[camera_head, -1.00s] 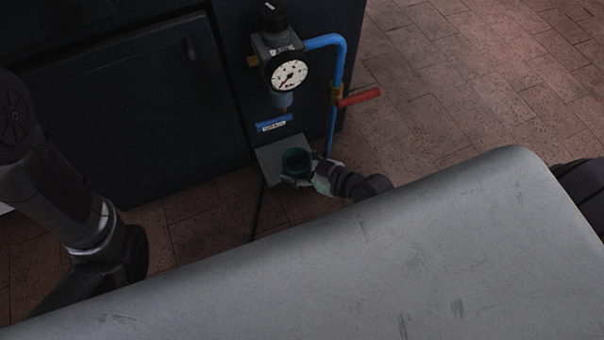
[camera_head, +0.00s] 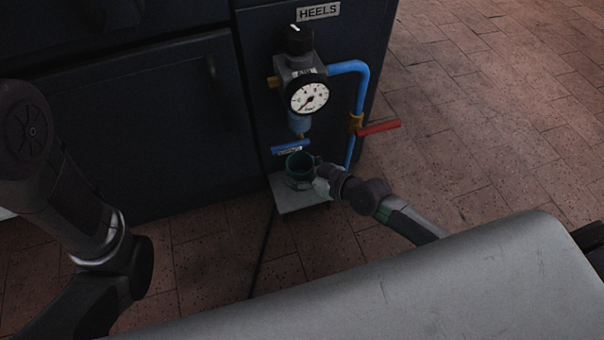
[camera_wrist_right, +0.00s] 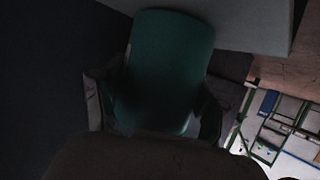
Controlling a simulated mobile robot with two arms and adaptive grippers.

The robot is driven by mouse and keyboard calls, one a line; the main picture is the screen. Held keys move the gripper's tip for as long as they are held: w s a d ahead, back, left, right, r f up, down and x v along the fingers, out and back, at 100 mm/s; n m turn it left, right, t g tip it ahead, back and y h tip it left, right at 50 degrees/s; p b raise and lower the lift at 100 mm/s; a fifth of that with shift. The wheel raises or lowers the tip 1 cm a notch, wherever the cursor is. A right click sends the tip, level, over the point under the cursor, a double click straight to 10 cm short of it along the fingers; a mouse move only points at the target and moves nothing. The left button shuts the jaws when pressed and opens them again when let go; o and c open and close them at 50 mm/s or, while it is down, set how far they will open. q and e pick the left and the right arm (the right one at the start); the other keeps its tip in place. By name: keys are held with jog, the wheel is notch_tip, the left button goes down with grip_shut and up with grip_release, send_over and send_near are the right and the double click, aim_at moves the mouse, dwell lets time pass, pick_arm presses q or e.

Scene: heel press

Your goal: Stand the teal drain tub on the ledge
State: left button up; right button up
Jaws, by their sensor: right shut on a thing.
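The teal drain tub (camera_head: 300,166) is an open-topped cup, upright in the head view, in front of the dark cabinet and below the regulator. My right gripper (camera_head: 322,184) is shut on it from the right. In the right wrist view the tub (camera_wrist_right: 168,70) fills the middle, with a finger on each side of it. The ledge (camera_head: 297,204) is a small grey plate on the cabinet, under the tub in the head view. The ledge (camera_wrist_right: 240,22) also shows at the top of the wrist view. I cannot tell whether tub and ledge touch. My left gripper is out of view.
The regulator with its gauge (camera_head: 308,95) and blue bowl (camera_head: 300,123) hangs just above the tub. A blue pipe (camera_head: 361,90) with a red lever (camera_head: 379,128) runs close on the right. A dark thin line (camera_head: 263,250) hangs below the ledge. Brick floor lies open at right.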

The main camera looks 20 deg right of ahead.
jog(key=shift+f+b, duration=0.3)
jog(key=shift+f, duration=0.05)
dwell(0.7)
jog(key=o, duration=1.1)
jog(key=shift+s+d, duration=0.1)
jog(key=v, duration=1.1)
jog(key=shift+s+d+r, duration=0.1)
jog(key=shift+s+d, duration=0.1)
jog(key=shift+s, duration=0.1)
